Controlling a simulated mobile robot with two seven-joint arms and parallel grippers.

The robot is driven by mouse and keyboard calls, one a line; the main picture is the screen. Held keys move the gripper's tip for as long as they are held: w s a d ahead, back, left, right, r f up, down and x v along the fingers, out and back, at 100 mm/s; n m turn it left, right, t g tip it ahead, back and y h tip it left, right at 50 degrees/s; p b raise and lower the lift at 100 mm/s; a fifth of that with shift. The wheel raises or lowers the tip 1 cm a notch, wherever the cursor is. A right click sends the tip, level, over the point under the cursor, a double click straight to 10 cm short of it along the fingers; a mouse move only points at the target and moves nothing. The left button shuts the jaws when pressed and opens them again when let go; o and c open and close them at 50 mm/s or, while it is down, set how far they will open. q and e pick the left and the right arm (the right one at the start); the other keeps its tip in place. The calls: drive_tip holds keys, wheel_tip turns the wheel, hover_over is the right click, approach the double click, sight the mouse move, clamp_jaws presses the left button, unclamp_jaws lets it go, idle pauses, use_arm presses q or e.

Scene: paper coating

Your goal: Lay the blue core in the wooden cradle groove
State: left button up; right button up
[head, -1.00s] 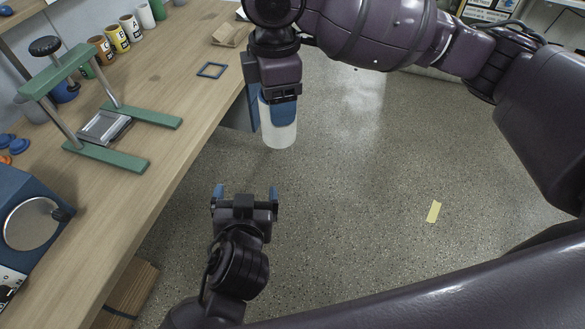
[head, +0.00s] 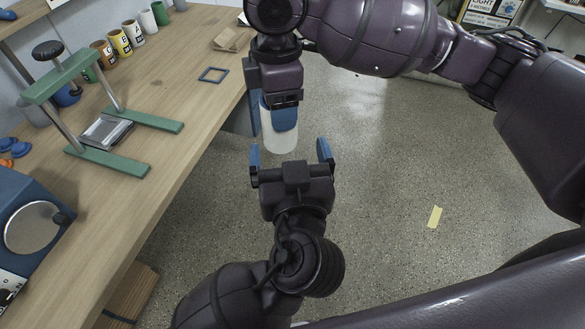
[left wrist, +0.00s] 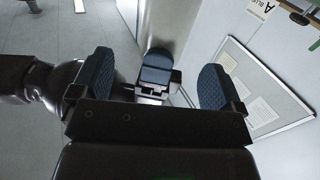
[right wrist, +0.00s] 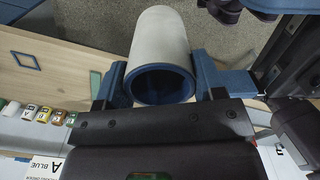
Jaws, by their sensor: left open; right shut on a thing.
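A hollow whitish cylinder with a blue inner wall, apparently the blue core, (head: 281,137) hangs upright beyond the table's edge, over the floor. My right gripper (head: 272,108) is shut on it, and the right wrist view shows its open blue-lined end (right wrist: 162,84) between the fingers (right wrist: 160,92). My left gripper (head: 290,153) is open and empty, just below the cylinder in the head view, fingers pointing towards it. The left wrist view shows its blue-padded fingers (left wrist: 156,80) spread apart. A small wooden block, apparently the cradle, (head: 230,39) stands on the table's far part; its groove is too small to make out.
The wooden table (head: 180,75) runs along the left. It bears a green-framed press (head: 110,140), a blue square frame (head: 213,75), a row of labelled cups (head: 121,41) and a blue machine (head: 35,220). A yellow strip (head: 434,216) lies on the open floor.

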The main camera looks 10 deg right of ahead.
use_arm(q)
drive_tip(key=w, duration=0.7)
drive_tip(key=shift+w+d, duration=0.25)
drive_tip(key=shift+w, duration=0.05)
drive_tip(key=shift+d, duration=0.1)
drive_tip(key=c, duration=1)
use_arm(e)
drive_tip(key=o, duration=0.9)
drive_tip(key=shift+o, duration=0.4)
drive_tip(key=shift+s, duration=0.1)
